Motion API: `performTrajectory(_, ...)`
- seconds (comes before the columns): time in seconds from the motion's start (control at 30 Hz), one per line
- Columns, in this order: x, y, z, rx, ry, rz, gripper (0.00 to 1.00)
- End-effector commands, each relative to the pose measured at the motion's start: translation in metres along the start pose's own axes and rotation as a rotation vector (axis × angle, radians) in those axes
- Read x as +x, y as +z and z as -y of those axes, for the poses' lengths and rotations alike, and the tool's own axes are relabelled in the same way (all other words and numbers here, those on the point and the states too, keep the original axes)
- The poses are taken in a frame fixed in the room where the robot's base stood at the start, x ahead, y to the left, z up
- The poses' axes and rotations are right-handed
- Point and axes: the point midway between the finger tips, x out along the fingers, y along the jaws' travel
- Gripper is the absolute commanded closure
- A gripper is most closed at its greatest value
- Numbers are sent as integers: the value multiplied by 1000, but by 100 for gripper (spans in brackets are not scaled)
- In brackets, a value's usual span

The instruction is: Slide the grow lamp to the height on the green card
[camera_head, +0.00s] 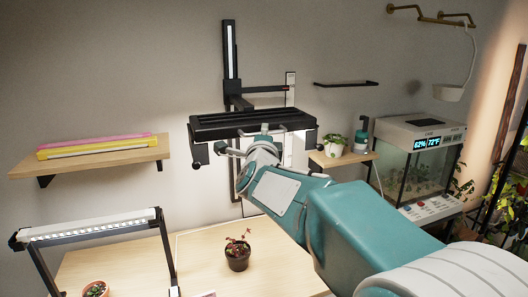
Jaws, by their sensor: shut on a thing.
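The grow lamp (225,127) is a wide black fixture near the middle of the head view. It hangs level from a dark upright rail (229,50) on the wall, and light shows beneath it. A thin horizontal arm with a reddish tip (280,88) reaches right from the rail to a narrow pale strip on the wall (290,77). My gripper (258,133) is shut on the lamp at its front underside; the exact contact is hard to make out. My arm hides part of the wall below. I cannot make out a green card.
A potted red-leaved plant (237,257) stands on the wooden table (200,250) below. A white lamp bar (90,226) stands left. A shelf (95,162) holds pink and yellow items. A small shelf (345,158) and glass tank (415,165) are right.

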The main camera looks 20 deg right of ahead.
Motion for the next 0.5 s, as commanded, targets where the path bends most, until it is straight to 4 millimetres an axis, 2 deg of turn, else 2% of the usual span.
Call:
performTrajectory(0.43, 1, 0, 7, 0, -2, 0, 100)
performTrajectory(0.47, 1, 1, 7, 0, -3, 0, 71)
performTrajectory(0.5, 1, 0, 7, 0, -3, 0, 53)
